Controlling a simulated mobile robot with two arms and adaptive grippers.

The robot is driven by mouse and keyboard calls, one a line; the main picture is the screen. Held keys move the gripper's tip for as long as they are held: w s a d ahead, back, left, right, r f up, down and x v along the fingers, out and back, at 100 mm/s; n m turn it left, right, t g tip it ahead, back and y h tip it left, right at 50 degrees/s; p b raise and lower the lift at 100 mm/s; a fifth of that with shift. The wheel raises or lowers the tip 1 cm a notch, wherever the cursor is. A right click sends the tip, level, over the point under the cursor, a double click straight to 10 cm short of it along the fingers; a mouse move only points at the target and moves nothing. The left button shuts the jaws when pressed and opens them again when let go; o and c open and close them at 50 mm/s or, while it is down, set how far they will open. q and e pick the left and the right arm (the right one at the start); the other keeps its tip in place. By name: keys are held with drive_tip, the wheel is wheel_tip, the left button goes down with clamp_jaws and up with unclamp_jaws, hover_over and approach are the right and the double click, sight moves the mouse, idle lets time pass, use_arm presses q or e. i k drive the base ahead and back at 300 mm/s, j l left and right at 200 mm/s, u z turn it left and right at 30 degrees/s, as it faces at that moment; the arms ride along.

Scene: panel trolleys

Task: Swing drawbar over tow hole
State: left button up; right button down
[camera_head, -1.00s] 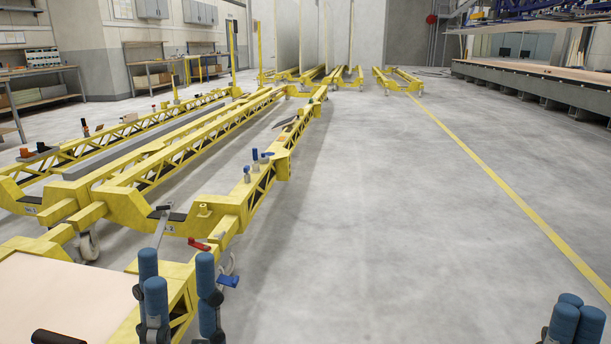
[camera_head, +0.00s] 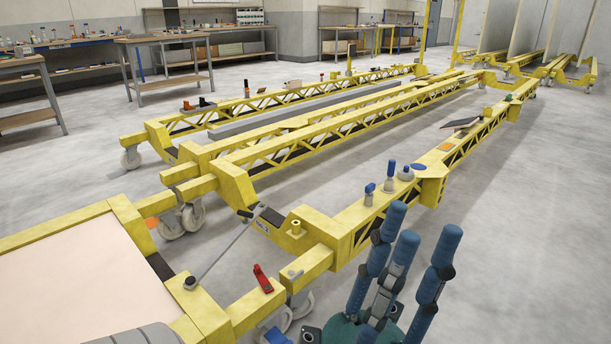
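The drawbar (camera_head: 222,250) is a thin grey rod. Its near end sits on a round pivot at the yellow corner of the near trolley (camera_head: 205,312). Its far end, by a black grip, reaches up to the dark-topped end block of the neighbouring yellow trolley (camera_head: 322,228).
A red lever (camera_head: 262,279) sits on the near trolley's front beam. Blue-topped clamps (camera_head: 390,177) stand on the long trolley's right beam beside my gripper. Workbenches (camera_head: 165,50) line the back left. Open floor (camera_head: 540,220) lies to the right.

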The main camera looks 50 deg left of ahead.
sight(190, 281)
drive_tip(key=i+u, duration=0.35)
drive_tip(key=i+l+u, duration=0.3)
drive_tip(key=i, duration=0.2)
drive_tip(key=i+u, duration=0.15)
drive_tip(key=u, duration=0.3)
drive_tip(key=i+u, duration=0.15)
drive_tip(key=u, duration=0.25)
drive_tip(key=i+u, duration=0.15)
drive_tip(key=u, duration=0.3)
drive_tip(key=i+l+u, duration=0.15)
drive_tip(key=u, duration=0.3)
drive_tip(key=i+l+u, duration=0.1)
drive_tip(key=u, duration=0.3)
drive_tip(key=i+l+u, duration=0.2)
drive_tip(key=u, duration=0.2)
drive_tip(key=i+l+u, duration=0.15)
drive_tip(key=l+u, duration=0.25)
drive_tip(key=j, duration=0.1)
